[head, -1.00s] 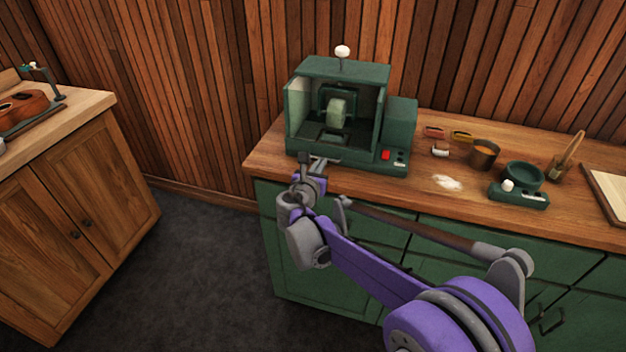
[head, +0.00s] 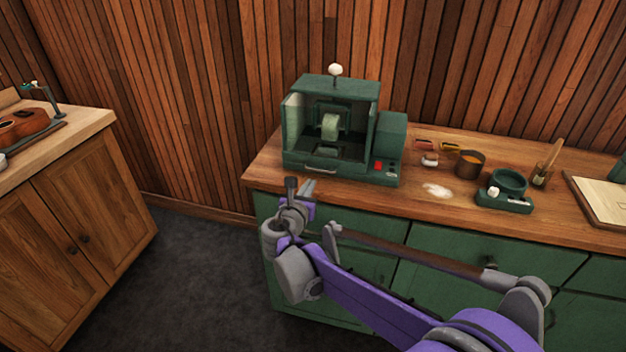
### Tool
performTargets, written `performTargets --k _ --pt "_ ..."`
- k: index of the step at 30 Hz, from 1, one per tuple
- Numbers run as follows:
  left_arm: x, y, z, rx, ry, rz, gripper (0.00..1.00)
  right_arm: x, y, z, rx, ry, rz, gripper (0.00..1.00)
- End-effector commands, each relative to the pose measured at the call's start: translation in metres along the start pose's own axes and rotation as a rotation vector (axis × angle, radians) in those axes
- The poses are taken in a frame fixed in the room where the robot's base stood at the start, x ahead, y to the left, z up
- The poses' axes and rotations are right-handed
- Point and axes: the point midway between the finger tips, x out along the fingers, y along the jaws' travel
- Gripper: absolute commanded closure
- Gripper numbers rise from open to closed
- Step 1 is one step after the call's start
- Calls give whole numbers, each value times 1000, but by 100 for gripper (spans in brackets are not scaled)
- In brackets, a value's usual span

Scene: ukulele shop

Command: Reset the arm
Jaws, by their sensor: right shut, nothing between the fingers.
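My right arm reaches in from the lower right of the head view. Its right gripper (head: 299,188) is shut and empty, with its fingers pointing up and away. It appears just in front of the left part of the green counter's front edge, below the green machine (head: 333,130), and apart from it. My left gripper is not in view.
A wooden cabinet (head: 85,200) with a ukulele (head: 22,125) stands left. Dark floor lies between.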

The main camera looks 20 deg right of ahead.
Motion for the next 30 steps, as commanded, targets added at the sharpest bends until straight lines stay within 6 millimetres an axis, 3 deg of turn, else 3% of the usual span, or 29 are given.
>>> performTargets --k 3,9,17,20,23,26,30 --pt "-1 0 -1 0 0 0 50 -28 1 0 0 1 3 100" --pt "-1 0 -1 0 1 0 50 -60 1 -1 1 1 2 100" --pt "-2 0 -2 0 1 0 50 -71 0 -1 5 2 -1 100" --pt "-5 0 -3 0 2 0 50 -74 -13 -1 75 33 -17 100" --pt "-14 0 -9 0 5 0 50 -85 -45 -5 294 122 -68 100" --pt "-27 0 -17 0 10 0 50 -109 -92 -17 660 254 -175 100" --pt "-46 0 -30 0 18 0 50 -162 -145 -46 1261 429 -409 100"
